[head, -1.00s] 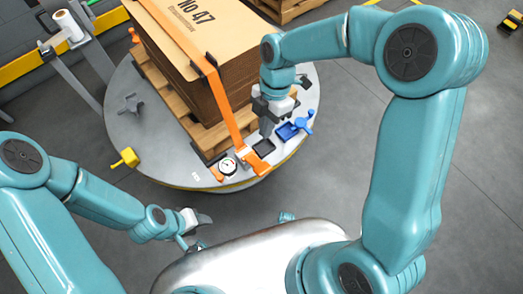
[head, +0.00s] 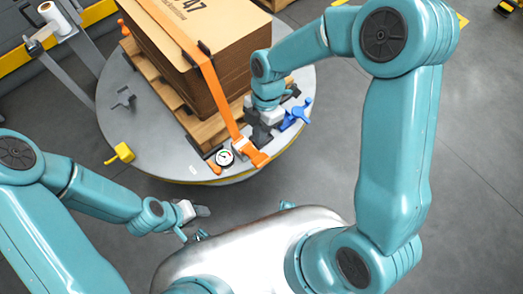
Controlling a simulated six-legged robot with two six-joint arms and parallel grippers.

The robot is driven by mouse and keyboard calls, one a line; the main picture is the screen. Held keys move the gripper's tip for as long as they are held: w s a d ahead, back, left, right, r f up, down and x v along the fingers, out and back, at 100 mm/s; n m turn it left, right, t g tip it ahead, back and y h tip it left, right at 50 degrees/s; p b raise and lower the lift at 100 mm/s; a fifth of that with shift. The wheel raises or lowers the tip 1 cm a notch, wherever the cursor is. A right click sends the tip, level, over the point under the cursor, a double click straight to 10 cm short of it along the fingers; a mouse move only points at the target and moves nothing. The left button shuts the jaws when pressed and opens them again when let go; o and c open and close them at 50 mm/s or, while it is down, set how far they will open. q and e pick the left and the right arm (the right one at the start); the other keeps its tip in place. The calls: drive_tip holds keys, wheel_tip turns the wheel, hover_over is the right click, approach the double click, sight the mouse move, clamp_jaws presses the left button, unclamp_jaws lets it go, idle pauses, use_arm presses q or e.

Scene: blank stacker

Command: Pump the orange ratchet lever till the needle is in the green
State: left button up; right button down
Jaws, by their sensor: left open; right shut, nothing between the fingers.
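The orange ratchet lever (head: 258,158) lies at the near edge of the round turntable, at the lower end of the orange strap (head: 212,78). The small round gauge (head: 225,158) sits just left of it, with a white face. Its needle is too small to read against the green. My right gripper (head: 260,139) is shut and empty, low over the ratchet just behind the lever. Its fingertips are partly hidden, and I cannot tell whether they touch the lever. My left gripper (head: 201,212) is open and empty, off the turntable's near edge.
A stack of brown cardboard (head: 225,60) stands on a wooden pallet (head: 160,85) on the grey turntable (head: 150,150). A blue handle (head: 298,114) is close to the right gripper's right.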

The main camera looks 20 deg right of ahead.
sight(260, 160)
drive_tip(key=x, duration=0.4)
drive_tip(key=d+b+x, duration=0.1)
drive_tip(key=x, duration=0.1)
drive_tip(key=shift+s+f, duration=0.1)
drive_tip(key=shift+s, duration=0.1)
use_arm(q)
drive_tip(key=shift+f, duration=0.8)
use_arm(e)
drive_tip(key=shift+s+f, duration=0.2)
drive_tip(key=shift+f, duration=0.25)
use_arm(q)
drive_tip(key=shift+s+f, duration=0.15)
